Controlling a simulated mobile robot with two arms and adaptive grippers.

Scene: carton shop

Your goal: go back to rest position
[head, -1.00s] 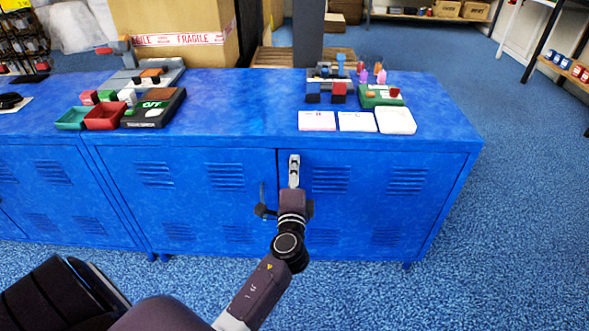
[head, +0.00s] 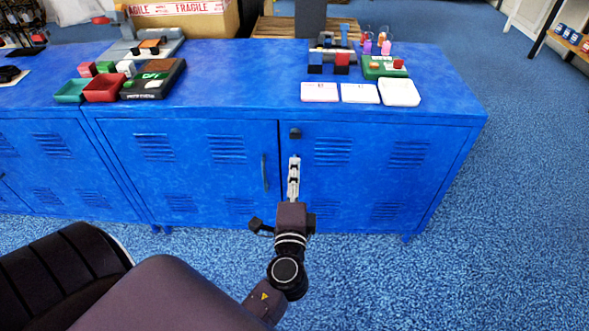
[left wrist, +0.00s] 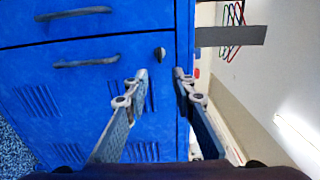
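My left gripper (head: 294,168) is in front of the blue cabinet (head: 215,160), below a small dark knob (head: 295,133) on the right-hand door. In the left wrist view my left gripper (left wrist: 160,77) is open, with a clear gap between its two fingers and nothing in it. That view also shows the dark knob (left wrist: 160,53) beyond the fingertips, apart from them. My right gripper is not in view.
The cabinet top holds red (head: 105,88) and teal (head: 72,91) trays, a dark box (head: 153,80), white cards (head: 319,92) and a green board (head: 384,67). A large carton (head: 185,22) stands behind. Blue carpet (head: 510,200) is open at the right.

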